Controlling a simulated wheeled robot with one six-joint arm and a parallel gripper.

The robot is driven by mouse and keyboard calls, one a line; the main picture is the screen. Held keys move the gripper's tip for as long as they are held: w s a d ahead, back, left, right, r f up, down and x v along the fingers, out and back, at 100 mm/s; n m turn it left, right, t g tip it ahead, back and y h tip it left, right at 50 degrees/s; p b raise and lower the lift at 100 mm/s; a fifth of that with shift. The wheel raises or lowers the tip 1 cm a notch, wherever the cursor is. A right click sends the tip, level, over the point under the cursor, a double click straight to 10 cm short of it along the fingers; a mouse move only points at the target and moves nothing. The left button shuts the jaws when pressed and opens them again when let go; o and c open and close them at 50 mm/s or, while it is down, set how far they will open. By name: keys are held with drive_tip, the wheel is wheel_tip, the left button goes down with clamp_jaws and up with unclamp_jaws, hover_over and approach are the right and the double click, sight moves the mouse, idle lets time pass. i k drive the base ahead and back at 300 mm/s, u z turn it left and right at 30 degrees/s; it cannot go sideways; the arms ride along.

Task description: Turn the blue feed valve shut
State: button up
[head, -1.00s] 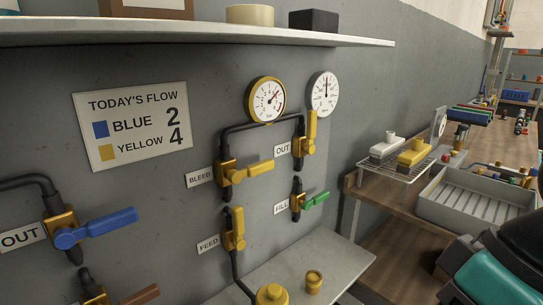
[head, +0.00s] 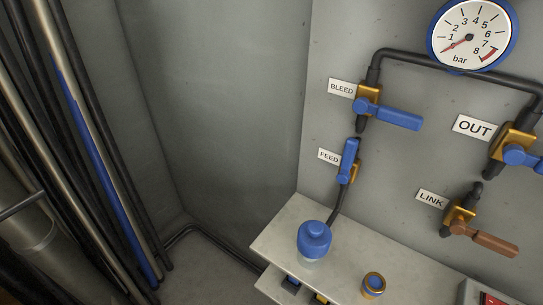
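The blue feed valve (head: 348,161) is on the grey wall right of the FEED label (head: 329,156). Its blue handle stands nearly upright, in line with the black pipe that runs down from it. Above it is the bleed valve (head: 389,113), its blue handle pointing right, across its pipe. A blue-rimmed gauge (head: 470,36) at top right has its needle near the low end. My gripper is not in view.
A pale shelf (head: 380,262) below the valves bears a blue-capped bottle (head: 314,240) and a small blue-and-brass fitting (head: 373,285). The out valve (head: 519,153) and brown-handled link valve (head: 476,228) are at right. Pipes and poles (head: 80,150) fill the left.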

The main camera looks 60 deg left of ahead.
sight(351, 145)
drive_tip(key=u, duration=1.35)
drive_tip(key=k, duration=0.35)
drive_tip(key=u, duration=0.7)
drive_tip(key=i, duration=0.5)
